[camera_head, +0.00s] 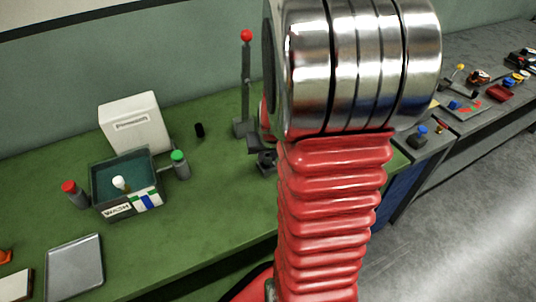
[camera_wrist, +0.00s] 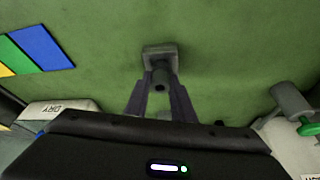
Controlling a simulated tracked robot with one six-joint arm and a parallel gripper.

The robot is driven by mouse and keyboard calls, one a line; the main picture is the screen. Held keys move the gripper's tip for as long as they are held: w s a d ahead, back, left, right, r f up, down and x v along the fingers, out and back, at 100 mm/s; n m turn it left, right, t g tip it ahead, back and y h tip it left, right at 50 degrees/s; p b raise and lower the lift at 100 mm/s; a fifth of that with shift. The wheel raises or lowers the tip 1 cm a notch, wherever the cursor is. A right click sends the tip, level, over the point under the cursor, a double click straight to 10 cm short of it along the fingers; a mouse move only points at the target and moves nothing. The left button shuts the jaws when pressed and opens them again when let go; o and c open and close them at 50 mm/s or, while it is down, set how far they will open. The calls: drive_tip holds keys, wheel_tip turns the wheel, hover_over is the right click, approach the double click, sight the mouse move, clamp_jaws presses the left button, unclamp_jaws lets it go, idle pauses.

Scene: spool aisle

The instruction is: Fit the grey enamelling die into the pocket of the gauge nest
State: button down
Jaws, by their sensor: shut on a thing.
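In the wrist view my gripper (camera_wrist: 160,88) has its two dark fingers closed around a dark grey, round-ended piece (camera_wrist: 160,75), which looks like the enamelling die. Just beyond the fingertips, a squarish grey block (camera_wrist: 152,50) shows against the green bench top. It may be the gauge nest; its pocket is not clearly visible. I cannot tell whether the piece touches the block or is in it. In the head view my gripper (camera_head: 261,145) is a small dark shape left of my red arm, low over a dark block (camera_head: 267,167). My arm hides much of this area.
A teal tray labelled WASH (camera_head: 118,208) stands left, between red-capped (camera_head: 75,194) and green-capped (camera_head: 180,165) posts. A white box (camera_head: 133,125) is behind it. A lever with a red ball (camera_head: 246,70) rises close behind my gripper.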

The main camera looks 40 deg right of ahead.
drive_tip(key=shift+f, duration=0.4)
drive_tip(key=c, duration=1.5)
unclamp_jaws()
drive_tip(key=shift+r, duration=0.1)
drive_tip(key=shift+r, duration=0.65)
drive_tip(key=shift+v, duration=5.9)
drive_tip(key=shift+a, duration=0.1)
drive_tip(key=s+a+r+n, duration=0.2)
drive_tip(key=a, duration=0.6)
drive_tip(key=s+a+r+n+t+y, duration=0.1)
drive_tip(key=s+a+r+n, duration=0.1)
drive_tip(key=a, duration=0.6)
drive_tip(key=s+a+r+n+y, duration=0.1)
drive_tip(key=s+a+r+n, duration=0.1)
drive_tip(key=a, duration=0.6)
drive_tip(key=shift+s+a+r+t, duration=0.1)
drive_tip(key=shift+a+r+t, duration=0.1)
drive_tip(key=shift+r, duration=0.25)
drive_tip(key=shift+s+a+r+t, duration=0.15)
drive_tip(key=shift+r+t, duration=0.05)
drive_tip(key=shift+r, duration=0.25)
